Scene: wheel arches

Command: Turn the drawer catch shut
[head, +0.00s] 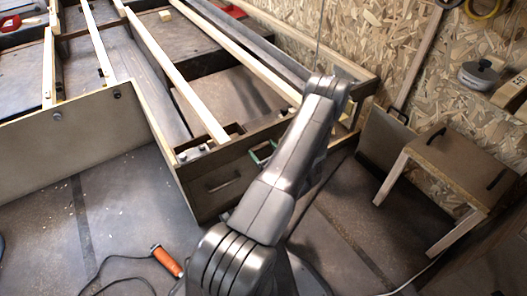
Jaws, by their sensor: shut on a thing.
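A brown drawer front (204,195) with a slot-like pull (222,184) stands at the end of the wooden frame, left of my arm. It looks flush with the frame around it. A small green-edged piece (263,152) shows at the drawer's upper right, beside my arm; I cannot tell whether it is part of the catch. My arm rises from the bottom middle and bends over at its top. It covers the area right of the drawer. My gripper is hidden behind the arm, and I cannot make out the catch or its angle.
A low brown panel (70,135) runs to the left. Pale slats (175,75) cross the frame. An orange-handled tool (167,262) with a cable lies on the floor. A small table (448,165) stands at the right by the chipboard wall (400,35). The floor left of the drawer is mostly clear.

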